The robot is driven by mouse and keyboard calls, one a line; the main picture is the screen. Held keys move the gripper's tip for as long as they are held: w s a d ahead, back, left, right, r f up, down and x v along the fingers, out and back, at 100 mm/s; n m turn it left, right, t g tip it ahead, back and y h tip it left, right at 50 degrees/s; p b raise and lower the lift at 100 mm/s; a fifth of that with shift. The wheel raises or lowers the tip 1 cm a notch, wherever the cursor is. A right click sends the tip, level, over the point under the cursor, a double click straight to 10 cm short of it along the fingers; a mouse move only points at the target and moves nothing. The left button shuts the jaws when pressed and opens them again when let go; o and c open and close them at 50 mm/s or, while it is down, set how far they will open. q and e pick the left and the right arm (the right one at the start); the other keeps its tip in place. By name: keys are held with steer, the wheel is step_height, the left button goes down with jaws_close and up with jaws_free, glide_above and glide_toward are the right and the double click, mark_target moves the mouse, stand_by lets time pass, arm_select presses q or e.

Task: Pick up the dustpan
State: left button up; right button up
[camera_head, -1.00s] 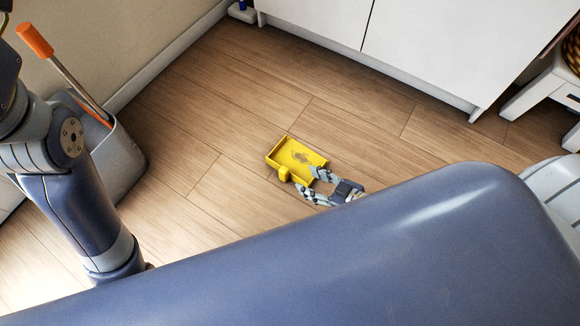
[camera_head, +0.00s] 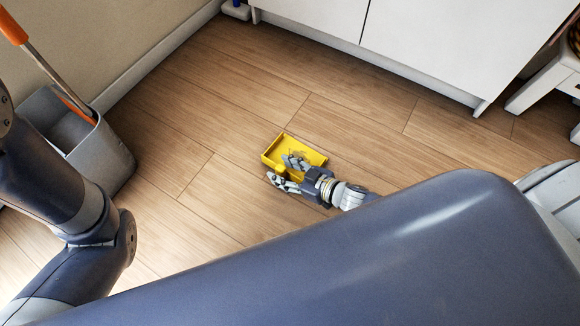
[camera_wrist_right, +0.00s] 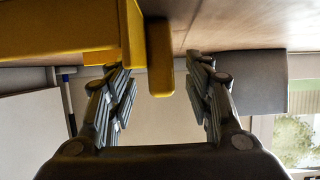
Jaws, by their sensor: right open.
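The yellow dustpan (camera_head: 318,158) lies on the wooden floor in the middle of the head view. My right gripper (camera_head: 283,172) is open at its near side, with one finger over the pan and the other outside it. In the right wrist view the dustpan body (camera_wrist_right: 60,30) fills the upper left, and its short yellow handle (camera_wrist_right: 160,60) shows between the spread fingers of my right gripper (camera_wrist_right: 160,85). I cannot tell whether the fingers touch it. My left arm comes in from the left in the head view, but its gripper is not seen.
A grey bin (camera_head: 105,155) with an orange-handled tool (camera_head: 12,27) stands at the left wall. A white cabinet (camera_head: 420,45) is at the back and a white stool (camera_head: 545,85) at the right. The floor around the dustpan is clear.

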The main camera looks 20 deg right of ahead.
steer(key=shift+w+a+f, duration=0.25)
steer(key=shift+w+a, duration=0.1)
steer(key=shift+w, duration=0.2)
steer(key=shift+c, duration=0.4)
jaws_close()
steer(key=shift+r, duration=0.1)
